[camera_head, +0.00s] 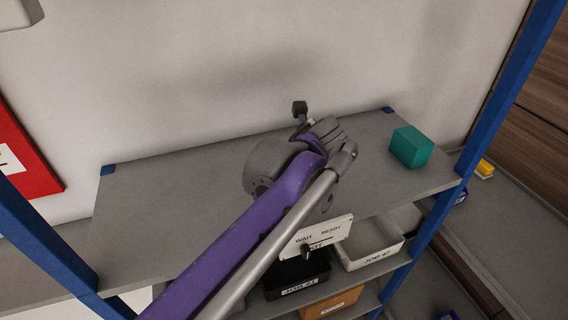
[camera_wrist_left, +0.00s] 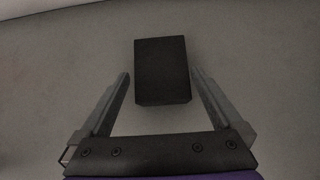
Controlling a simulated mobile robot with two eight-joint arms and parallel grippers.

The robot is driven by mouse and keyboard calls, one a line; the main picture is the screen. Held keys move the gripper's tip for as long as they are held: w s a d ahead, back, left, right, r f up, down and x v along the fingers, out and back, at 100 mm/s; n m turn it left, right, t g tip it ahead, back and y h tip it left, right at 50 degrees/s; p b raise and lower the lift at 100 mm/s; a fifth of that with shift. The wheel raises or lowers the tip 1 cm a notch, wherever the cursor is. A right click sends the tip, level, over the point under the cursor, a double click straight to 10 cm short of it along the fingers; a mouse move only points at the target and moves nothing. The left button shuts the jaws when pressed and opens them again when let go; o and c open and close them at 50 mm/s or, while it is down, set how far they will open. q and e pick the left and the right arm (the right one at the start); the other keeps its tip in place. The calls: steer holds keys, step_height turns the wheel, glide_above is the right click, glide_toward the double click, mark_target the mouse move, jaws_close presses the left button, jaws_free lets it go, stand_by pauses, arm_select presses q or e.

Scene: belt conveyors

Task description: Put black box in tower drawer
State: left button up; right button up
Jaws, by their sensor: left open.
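The black box (camera_wrist_left: 162,70) lies on a grey surface in the left wrist view, between and slightly beyond the fingertips of my left gripper (camera_wrist_left: 160,78). The fingers are open, with a gap on each side of the box. I cannot tell which container is the tower drawer. My right gripper is not in view.
The grey shelf (camera_head: 150,220) has blue posts (camera_head: 500,100) at its sides. A green box (camera_head: 411,147) stands at its right end. Below are a black bin (camera_head: 290,284), a white bin (camera_head: 372,254) and an orange-brown bin (camera_head: 332,303). A wait/ready sign (camera_head: 318,236) hangs at the front edge.

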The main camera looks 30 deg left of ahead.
arm_select(q)
steer(key=x, duration=0.4)
steer(key=shift+w, duration=0.15)
steer(key=shift+d+r, duration=0.1)
steer(key=shift+c, duration=1)
steer(key=c, duration=1.4)
